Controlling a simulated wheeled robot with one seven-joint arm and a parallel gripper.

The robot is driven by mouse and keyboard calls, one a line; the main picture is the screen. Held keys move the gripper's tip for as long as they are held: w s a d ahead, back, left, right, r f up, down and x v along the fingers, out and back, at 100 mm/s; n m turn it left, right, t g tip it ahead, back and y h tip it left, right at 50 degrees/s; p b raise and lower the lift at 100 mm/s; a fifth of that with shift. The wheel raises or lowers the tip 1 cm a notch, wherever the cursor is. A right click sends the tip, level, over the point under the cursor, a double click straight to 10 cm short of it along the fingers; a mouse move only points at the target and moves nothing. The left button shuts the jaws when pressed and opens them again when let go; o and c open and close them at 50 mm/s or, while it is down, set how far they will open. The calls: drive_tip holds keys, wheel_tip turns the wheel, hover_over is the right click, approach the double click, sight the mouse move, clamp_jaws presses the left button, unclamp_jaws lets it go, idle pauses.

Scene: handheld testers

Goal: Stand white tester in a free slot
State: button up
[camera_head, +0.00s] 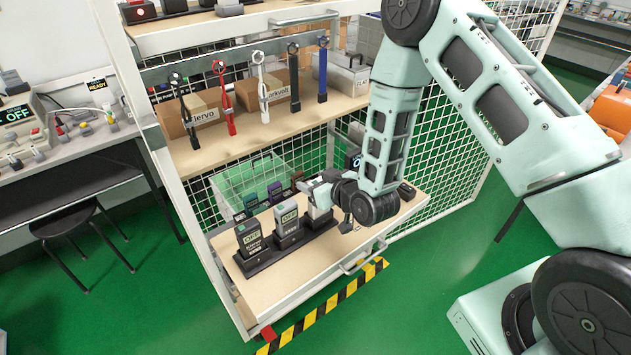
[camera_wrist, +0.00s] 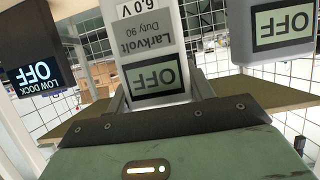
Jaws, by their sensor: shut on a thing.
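My gripper (camera_head: 315,192) is shut on a white tester (camera_head: 318,212), above or at the right-hand part of a black dock (camera_head: 292,241) on the low shelf. In the wrist view, the tester (camera_wrist: 158,72) sits between the fingers (camera_wrist: 160,94), with an OFF screen and "Larkvolt Duty 90" label upside down. A dark tester (camera_head: 250,236) stands in the left slot and a light grey tester (camera_head: 287,219) in the middle one. The light grey tester also shows at right in the wrist view (camera_wrist: 283,52). Whether the held tester's base touches its slot is hidden.
Several small coloured testers (camera_head: 275,191) stand behind the dock, before a clear bin (camera_head: 250,178). A black "LOW DOCK OFF" display (camera_wrist: 35,55) is at left in the wrist view. Tools hang above the upper shelf (camera_head: 270,119). The low shelf's front (camera_head: 300,275) is bare.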

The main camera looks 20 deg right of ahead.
drive_tip(key=shift+f+b, duration=0.35)
drive_tip(key=shift+f, duration=0.1)
drive_tip(key=o, duration=1.5)
drive_tip(key=shift+p+v, duration=5.6)
drive_tip(key=shift+v, duration=3.1)
drive_tip(key=shift+r, duration=0.15)
